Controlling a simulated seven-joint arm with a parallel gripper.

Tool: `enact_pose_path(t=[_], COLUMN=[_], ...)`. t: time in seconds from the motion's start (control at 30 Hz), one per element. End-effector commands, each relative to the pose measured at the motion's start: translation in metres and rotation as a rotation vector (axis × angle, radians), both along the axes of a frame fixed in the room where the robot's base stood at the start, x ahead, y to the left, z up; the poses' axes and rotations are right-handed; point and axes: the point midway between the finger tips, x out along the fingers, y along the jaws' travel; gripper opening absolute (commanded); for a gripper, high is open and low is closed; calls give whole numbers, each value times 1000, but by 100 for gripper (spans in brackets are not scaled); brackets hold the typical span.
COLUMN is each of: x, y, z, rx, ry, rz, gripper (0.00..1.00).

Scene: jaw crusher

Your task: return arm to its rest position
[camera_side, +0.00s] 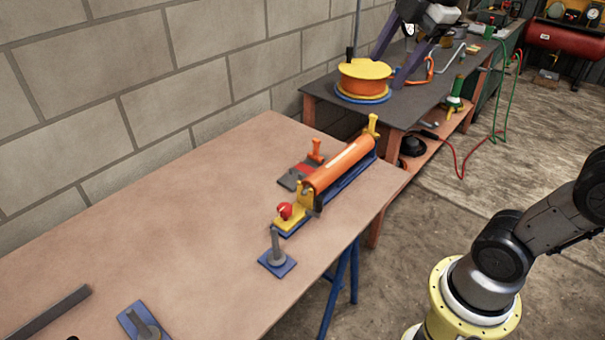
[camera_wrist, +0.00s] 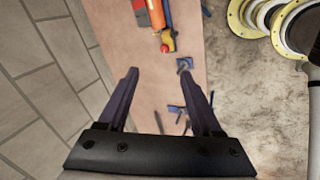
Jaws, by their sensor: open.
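My gripper (camera_side: 386,72) shows at the top of the side view, with its two dark purple fingers pointing down and left. It is open and empty, and the arm behind it is cut off by the frame edge. An orange cylinder device (camera_side: 341,164) with yellow end brackets, a red knob and a blue base lies on the table, apart from my gripper. It shows partly at the top of the wrist view (camera_wrist: 156,13).
The brown table (camera_side: 150,200) is mostly clear. Small blue-based posts (camera_side: 277,262) (camera_side: 143,322) and a dark bar (camera_side: 48,311) are on it. A block wall (camera_side: 150,90) runs behind. A grey bench (camera_side: 440,95) holds an orange and yellow drum (camera_side: 364,82).

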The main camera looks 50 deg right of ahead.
Motion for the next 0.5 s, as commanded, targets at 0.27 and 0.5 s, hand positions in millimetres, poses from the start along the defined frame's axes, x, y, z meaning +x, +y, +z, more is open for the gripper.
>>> enact_pose_path(t=[0.27,0.5], x=[-90,-112], y=[31,32], z=[-87,-149], rx=[280,486], ry=[-70,-52], rz=[-460,-909], gripper=[66,66])
